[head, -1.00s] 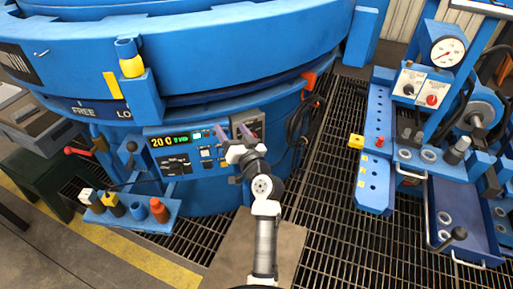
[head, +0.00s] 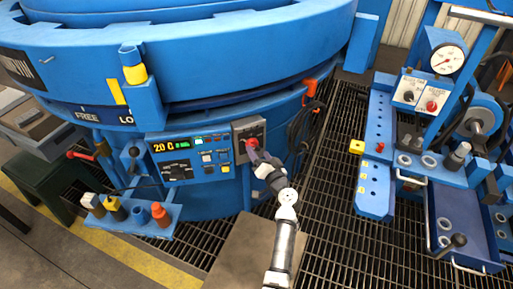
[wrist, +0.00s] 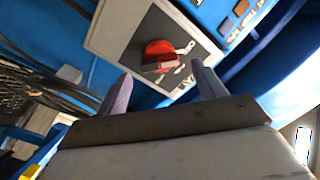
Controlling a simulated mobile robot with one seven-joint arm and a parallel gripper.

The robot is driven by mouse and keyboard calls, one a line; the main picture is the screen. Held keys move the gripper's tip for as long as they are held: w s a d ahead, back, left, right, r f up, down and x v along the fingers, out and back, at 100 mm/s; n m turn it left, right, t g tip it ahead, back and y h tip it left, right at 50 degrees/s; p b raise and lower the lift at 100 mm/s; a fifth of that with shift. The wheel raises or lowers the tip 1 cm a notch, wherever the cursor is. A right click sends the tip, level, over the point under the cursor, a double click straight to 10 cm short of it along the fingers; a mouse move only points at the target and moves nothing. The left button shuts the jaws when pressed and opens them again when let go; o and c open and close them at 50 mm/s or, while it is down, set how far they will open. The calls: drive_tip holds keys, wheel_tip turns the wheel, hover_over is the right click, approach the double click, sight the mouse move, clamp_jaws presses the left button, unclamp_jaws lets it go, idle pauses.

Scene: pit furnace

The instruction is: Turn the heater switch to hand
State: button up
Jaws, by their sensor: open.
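A red rotary switch (head: 252,142) sits on a grey box (head: 237,129) at the right end of the control panel, on the blue furnace wall. Its lettering is too small to read, so I cannot tell its setting. My gripper (head: 258,155) is open in front of this switch and partly covers it in the head view. In the wrist view, the red switch (wrist: 158,53) shows on its dark plate, ahead of and between the two fingers of my gripper (wrist: 161,72). The fingers look apart from it, with no grip on it.
The panel's display (head: 164,147) and several buttons lie left of the switch. Dark cables (head: 303,125) hang to its right. A small shelf (head: 135,222) with several coloured pegs is at lower left. A blue stand with a gauge (head: 447,58) is at right.

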sight(253, 146)
drive_tip(key=shift+x, duration=1.45)
drive_tip(key=shift+c, duration=0.3)
drive_tip(key=c, duration=0.9)
